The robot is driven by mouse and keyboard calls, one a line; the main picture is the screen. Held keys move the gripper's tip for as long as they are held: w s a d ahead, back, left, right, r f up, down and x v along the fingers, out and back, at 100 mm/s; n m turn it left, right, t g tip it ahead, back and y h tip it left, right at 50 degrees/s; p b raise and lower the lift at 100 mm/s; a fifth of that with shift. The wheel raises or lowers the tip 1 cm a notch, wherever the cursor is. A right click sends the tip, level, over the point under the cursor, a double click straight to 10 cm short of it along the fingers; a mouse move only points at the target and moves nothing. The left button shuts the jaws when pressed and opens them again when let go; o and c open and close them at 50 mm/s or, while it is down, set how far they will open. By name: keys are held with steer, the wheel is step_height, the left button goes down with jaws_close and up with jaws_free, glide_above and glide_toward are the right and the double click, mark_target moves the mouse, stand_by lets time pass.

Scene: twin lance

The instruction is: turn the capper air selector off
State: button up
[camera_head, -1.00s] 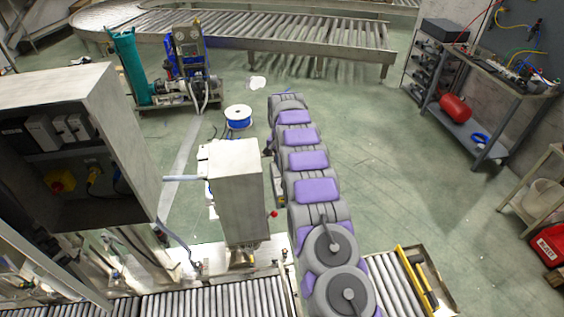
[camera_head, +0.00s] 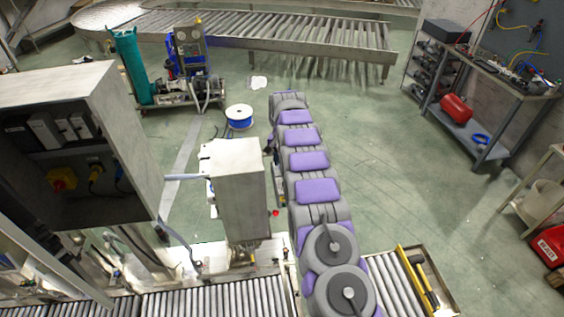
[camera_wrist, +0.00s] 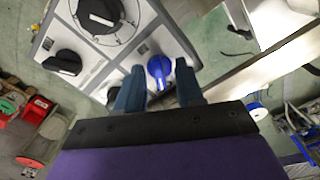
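In the wrist view a pale control panel (camera_wrist: 90,50) carries black knobs and one blue selector knob (camera_wrist: 159,70) near its lower right corner. I take this blue knob to be the capper air selector; no label is readable. My gripper (camera_wrist: 160,91) has its two dark blue fingers apart, one on each side of the blue knob in the picture. I cannot tell whether either finger touches it. In the head view my arm stretches away from the camera, and the gripper cannot be made out.
A black dial knob (camera_wrist: 100,14) and another black knob (camera_wrist: 64,63) sit on the same panel. In the head view a steel box (camera_head: 239,190) stands left of my arm, beside an open electrical cabinet (camera_head: 70,140). Roller conveyor (camera_head: 215,303) runs along the front.

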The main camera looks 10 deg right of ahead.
step_height(320, 180, up, 17)
steer(key=p, duration=1)
steer(key=shift+w+a+p, duration=0.15)
steer(key=shift+w+p, duration=0.05)
steer(key=shift+p, duration=0.1)
steer(key=shift+f, duration=0.15)
